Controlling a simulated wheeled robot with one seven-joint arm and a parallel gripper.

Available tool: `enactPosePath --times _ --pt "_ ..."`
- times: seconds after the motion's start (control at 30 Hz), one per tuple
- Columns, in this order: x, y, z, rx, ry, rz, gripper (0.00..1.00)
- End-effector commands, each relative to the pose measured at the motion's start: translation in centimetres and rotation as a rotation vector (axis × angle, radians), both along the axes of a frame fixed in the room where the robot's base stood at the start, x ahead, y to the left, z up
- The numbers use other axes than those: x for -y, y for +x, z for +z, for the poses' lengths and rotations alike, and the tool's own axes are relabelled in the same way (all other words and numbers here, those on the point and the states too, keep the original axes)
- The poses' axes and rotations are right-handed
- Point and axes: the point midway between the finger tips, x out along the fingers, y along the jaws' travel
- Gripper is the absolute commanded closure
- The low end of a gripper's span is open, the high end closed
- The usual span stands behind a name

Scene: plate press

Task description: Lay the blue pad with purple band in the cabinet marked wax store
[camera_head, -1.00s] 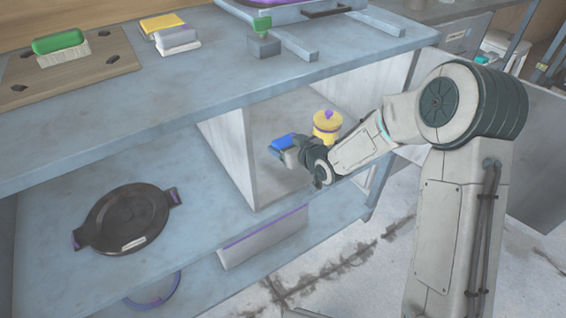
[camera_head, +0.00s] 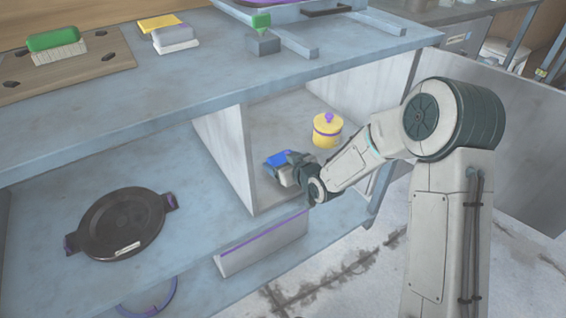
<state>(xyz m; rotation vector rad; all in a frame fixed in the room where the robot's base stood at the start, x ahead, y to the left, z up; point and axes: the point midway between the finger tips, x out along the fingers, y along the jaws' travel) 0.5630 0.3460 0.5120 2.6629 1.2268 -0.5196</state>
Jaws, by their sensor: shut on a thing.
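The blue pad (camera_head: 276,159) is in my gripper (camera_head: 284,168), inside the open cabinet (camera_head: 262,128) under the bench top. My gripper is shut on the pad, low over the cabinet floor; I cannot tell whether the pad touches the floor. Its purple band cannot be made out, and my gripper hides part of the pad. A yellow pot (camera_head: 327,131) with a purple knob and band stands in the cabinet, to the right of the pad. No readable wax store marking shows on the cabinet.
A black round pan (camera_head: 122,218) lies on the lower shelf, left of the cabinet wall (camera_head: 222,146). The open door (camera_head: 505,140) stands at the right.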

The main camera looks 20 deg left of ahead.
Motion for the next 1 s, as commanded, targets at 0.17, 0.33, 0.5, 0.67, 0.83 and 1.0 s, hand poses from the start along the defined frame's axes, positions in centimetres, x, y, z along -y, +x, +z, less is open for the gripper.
enactPosePath --times 0.17,0.33,0.5,0.67,0.83,1.0 --pt "0.1 -0.1 -1.2 -0.007 -0.003 0.000 0.46" --pt "0.1 -0.2 -1.5 -0.012 -0.005 0.001 0.13" --pt "0.1 -0.3 -1.6 -0.014 -0.008 0.001 0.02" --pt "0.2 -0.3 -1.7 -0.016 -0.009 0.000 0.02" --pt "0.3 -0.3 -0.8 -0.017 -0.010 0.000 0.02" --pt "2.1 -1.5 0.9 -0.016 -0.010 -0.005 0.02"
